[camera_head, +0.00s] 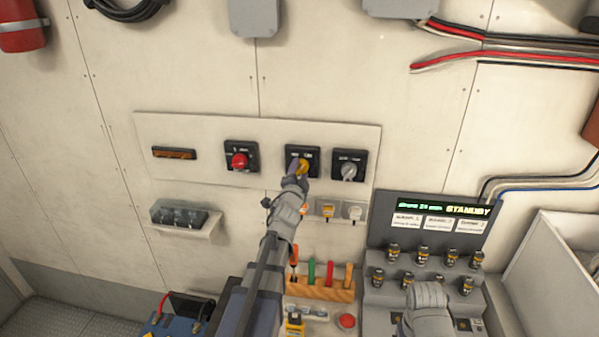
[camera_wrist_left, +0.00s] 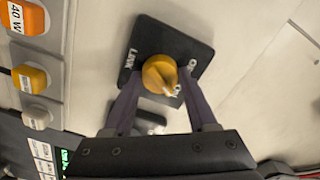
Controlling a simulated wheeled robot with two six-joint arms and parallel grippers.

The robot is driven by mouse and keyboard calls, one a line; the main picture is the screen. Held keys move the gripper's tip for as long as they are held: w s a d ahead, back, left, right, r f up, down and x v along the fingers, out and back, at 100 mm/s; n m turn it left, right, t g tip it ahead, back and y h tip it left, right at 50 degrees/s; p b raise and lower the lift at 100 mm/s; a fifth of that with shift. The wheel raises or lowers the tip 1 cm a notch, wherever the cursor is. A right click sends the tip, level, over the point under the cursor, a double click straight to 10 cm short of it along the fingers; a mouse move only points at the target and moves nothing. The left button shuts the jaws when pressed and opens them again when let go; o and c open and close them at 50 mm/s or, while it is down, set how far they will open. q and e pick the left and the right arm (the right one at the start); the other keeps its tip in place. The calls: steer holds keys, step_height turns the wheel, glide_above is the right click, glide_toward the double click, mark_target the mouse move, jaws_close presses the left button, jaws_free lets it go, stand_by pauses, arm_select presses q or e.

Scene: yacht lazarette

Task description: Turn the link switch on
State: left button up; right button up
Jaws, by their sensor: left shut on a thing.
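The link switch is a yellow rotary knob (camera_head: 303,166) on a square black plate in the wall panel. In the left wrist view the yellow knob (camera_wrist_left: 157,71) sits on its black plate marked LINK, with a pale pointer mark toward the plate's lower right edge. The small position lettering is too blurred to read surely. My left gripper (camera_head: 297,171) is at the knob, its two purple fingers (camera_wrist_left: 160,78) on either side, shut on it. The fingers and wrist hide part of the knob in the head view. My right gripper's fingers do not show.
A red knob (camera_head: 239,160) is to the left on the panel and a grey knob (camera_head: 348,171) close on the right.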

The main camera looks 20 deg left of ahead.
arm_select(q)
steer(key=o, duration=1.4)
steer(key=shift+c, duration=0.2)
steer(key=v, duration=0.7)
steer(key=shift+s, duration=0.4)
steer(key=shift+d, duration=0.15)
